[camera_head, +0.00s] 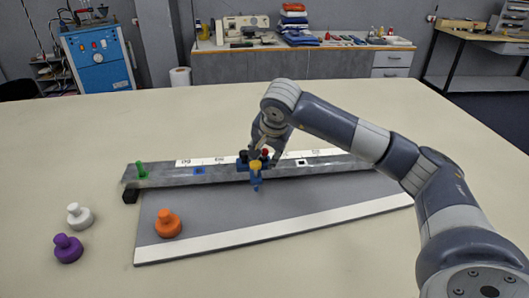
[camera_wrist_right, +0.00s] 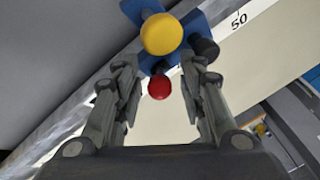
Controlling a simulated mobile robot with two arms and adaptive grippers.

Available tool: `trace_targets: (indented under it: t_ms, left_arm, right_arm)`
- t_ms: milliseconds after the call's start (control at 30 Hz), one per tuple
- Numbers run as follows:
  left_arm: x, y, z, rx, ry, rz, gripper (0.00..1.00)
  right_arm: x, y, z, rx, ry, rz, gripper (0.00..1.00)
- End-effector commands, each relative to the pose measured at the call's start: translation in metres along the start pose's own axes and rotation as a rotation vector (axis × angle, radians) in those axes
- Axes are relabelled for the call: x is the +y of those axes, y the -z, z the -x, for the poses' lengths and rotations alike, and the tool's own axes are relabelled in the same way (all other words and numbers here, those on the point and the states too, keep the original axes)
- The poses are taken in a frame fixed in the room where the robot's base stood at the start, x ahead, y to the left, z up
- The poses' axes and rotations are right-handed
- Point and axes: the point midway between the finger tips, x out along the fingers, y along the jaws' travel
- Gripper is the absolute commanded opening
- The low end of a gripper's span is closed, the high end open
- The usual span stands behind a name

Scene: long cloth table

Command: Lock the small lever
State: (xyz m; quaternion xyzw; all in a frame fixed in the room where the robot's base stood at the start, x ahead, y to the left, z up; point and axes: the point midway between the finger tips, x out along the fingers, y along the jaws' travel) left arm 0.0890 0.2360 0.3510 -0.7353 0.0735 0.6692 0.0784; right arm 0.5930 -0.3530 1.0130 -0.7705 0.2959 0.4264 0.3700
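A blue clamp-like device (camera_head: 256,184) sits on the metal rail (camera_head: 222,174). It carries a yellow knob (camera_head: 256,165), a red knob (camera_head: 265,153) and a black knob (camera_head: 242,155). The pictures do not make clear which part is the small lever. My right gripper (camera_head: 268,149) reaches down over the device from behind. In the right wrist view its fingers stand apart, with the red knob (camera_wrist_right: 159,87) between them and a gap on each side. The yellow knob (camera_wrist_right: 162,34) lies beyond the fingertips. My left gripper is out of view.
A green peg (camera_head: 141,170) stands at the rail's left end. An orange knobbed piece (camera_head: 168,224) is on the grey board (camera_head: 215,216). White (camera_head: 79,216) and purple (camera_head: 68,248) pieces stand left of it. The table's front left is otherwise clear.

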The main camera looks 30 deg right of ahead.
Motion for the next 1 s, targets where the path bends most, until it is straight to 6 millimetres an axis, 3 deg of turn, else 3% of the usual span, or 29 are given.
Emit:
trace_targets:
  t_ms: [367,533,1000]
  left_arm:
    - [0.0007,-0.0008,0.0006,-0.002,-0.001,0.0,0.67]
    - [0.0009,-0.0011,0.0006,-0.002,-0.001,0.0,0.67]
    - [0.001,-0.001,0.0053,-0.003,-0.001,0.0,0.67]
  right_arm:
    - [0.0,0.0,-0.0064,0.0,0.001,0.0,0.37]
    - [0.0,0.0001,-0.0062,0.0,0.001,0.0,0.0]
    - [-0.0012,0.002,-0.0044,-0.013,-0.008,-0.003,0.0]
